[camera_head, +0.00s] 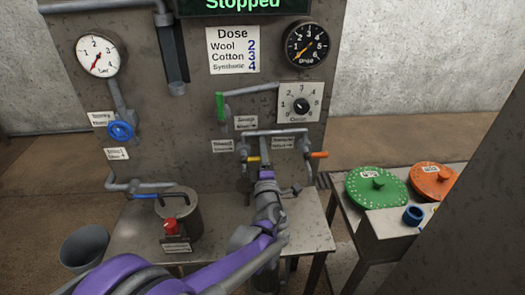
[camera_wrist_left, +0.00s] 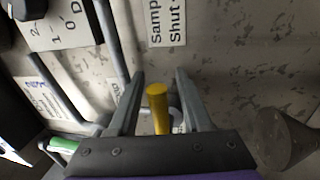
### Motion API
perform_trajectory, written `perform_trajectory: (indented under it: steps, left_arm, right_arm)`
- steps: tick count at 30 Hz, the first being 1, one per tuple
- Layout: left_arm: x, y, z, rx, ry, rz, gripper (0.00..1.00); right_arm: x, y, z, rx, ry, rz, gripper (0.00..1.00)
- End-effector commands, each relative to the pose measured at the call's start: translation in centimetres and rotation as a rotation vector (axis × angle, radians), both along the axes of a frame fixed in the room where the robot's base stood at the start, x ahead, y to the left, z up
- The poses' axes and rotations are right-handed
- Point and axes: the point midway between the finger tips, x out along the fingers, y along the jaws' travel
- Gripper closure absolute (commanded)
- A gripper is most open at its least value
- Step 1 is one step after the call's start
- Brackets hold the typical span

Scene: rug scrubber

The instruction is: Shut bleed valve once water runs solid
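My left gripper (camera_head: 265,172) reaches up in front of the panel, just below a yellow valve handle (camera_head: 253,158). In the left wrist view the gripper (camera_wrist_left: 160,74) is open, with the yellow handle (camera_wrist_left: 157,100) between its fingers and gaps on both sides. An orange handle (camera_head: 318,154) sits right of it on the same pipework. A canister (camera_head: 181,213) with a red knob (camera_head: 170,225) stands at lower left, beside a pipe with a blue lever (camera_head: 160,195). I cannot tell which is the bleed valve; most labels are too small. No running water shows. My right gripper is out of view.
The panel (camera_head: 195,140) carries a bar gauge (camera_head: 100,54), a blue handwheel (camera_head: 121,130), a green lever (camera_head: 219,106), a dose gauge (camera_head: 307,44), a dial (camera_head: 301,104) and a "Stopped" display (camera_head: 243,4). Green (camera_head: 376,190) and orange (camera_head: 432,180) lids are right; a bucket (camera_head: 84,248) is left.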

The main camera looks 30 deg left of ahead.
Motion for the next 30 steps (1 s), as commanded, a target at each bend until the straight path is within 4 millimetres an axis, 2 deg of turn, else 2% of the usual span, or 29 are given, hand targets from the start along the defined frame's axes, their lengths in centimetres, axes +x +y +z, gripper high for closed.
perform_trajectory:
  steps: [11, 24, 30]
  left_arm:
    - [-0.5, -0.4, 0.0, 0.000, -0.001, 0.000, 0.49]
    - [-7.2, -4.5, -1.6, 0.000, -0.001, -0.002, 0.49]
    - [-8.9, -5.4, -2.0, 0.000, -0.001, 0.000, 0.49]
  right_arm:
    - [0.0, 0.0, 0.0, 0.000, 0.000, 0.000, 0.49]
    - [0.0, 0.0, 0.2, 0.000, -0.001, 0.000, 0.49]
    - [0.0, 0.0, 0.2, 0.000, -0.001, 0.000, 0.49]
